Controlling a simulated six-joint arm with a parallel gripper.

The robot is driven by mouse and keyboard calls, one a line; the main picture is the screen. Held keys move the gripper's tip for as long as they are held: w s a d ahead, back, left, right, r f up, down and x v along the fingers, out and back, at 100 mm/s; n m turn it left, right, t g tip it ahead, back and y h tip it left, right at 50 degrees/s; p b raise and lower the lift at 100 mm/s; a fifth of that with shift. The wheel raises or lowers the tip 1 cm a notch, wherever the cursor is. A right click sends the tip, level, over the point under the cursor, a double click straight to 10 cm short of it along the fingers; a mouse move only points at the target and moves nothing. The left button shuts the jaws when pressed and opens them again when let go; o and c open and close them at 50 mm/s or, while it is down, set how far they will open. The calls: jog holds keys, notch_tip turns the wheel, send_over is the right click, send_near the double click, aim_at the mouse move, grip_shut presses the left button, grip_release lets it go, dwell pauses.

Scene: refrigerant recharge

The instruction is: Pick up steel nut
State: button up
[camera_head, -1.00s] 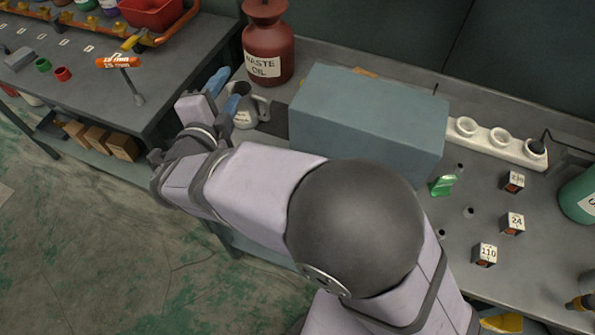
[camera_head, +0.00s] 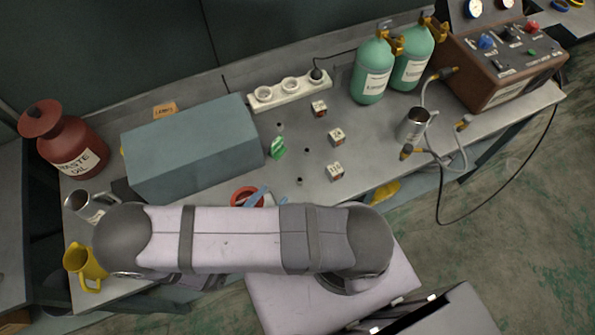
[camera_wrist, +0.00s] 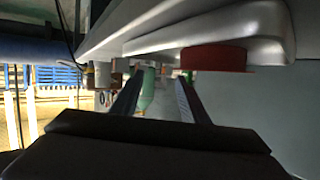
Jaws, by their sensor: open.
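I cannot make out a steel nut for certain in either view. A red round dish (camera_head: 240,193) sits on the bench's front part, partly hidden by my arm. My gripper (camera_head: 270,198) shows as two light-blue fingers at that dish, one overlapping it in the picture. Its fingers are apart. In the wrist view my gripper (camera_wrist: 155,85) is open and nothing is seen held between its fingers. The red dish (camera_wrist: 217,59) appears there beyond the right finger, upside down in the picture. Small dark round bits (camera_head: 307,150) lie on the bench, too small to identify.
A large grey-blue box (camera_head: 190,150) stands behind my gripper. A metal jug (camera_head: 85,205) and yellow jug (camera_head: 85,262) stand left. Green cylinders (camera_head: 371,75) stand back right.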

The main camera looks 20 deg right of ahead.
aim_at(300, 180)
jog(key=shift+g, duration=0.3)
jog(key=d, duration=0.1)
jog(key=s+d, duration=0.1)
jog(key=d+f, duration=0.1)
jog(key=shift+s+d+p, duration=0.25)
jog(key=shift+s+p, duration=0.05)
jog(key=shift+s, duration=0.05)
jog(key=shift+w+d+f+b, duration=0.3)
jog(key=shift+w+d, duration=0.1)
jog(key=shift+d, duration=0.15)
jog(key=shift+w+r+b+x, duration=0.2)
jog(key=shift+b+x, duration=0.2)
jog(key=shift+x, duration=1.05)
jog(key=shift+w+r+b+x, duration=0.15)
jog(key=shift+b+x, duration=0.25)
jog(key=shift+x, duration=1.05)
jog(key=shift+s, duration=0.1)
grip_shut()
